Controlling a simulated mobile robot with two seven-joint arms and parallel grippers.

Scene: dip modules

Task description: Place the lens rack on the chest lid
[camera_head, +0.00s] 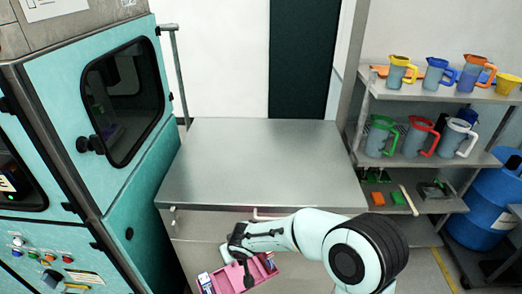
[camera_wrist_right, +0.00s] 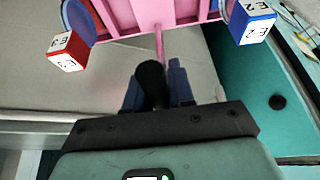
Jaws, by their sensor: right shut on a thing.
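The pink lens rack (camera_head: 238,279) shows at the bottom of the head view, in front of the metal top's near edge. My right gripper (camera_head: 246,272) is shut on it from above, with the fingers partly hidden. In the right wrist view the dark fingers (camera_wrist_right: 153,82) close around the rack's thin pink stem; the rack's pink body (camera_wrist_right: 130,14) is at the top edge. A flat, bare steel top (camera_head: 262,165) fills the middle of the head view; it appears to be the chest lid. My left gripper is not in view.
A teal machine (camera_head: 140,215) with a dark window stands close on the left. Shelves (camera_head: 430,155) with several coloured jugs stand at the right, beside a blue barrel (camera_head: 497,205). A red-and-white block (camera_wrist_right: 67,51) and a blue-and-white block (camera_wrist_right: 257,27) flank the rack.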

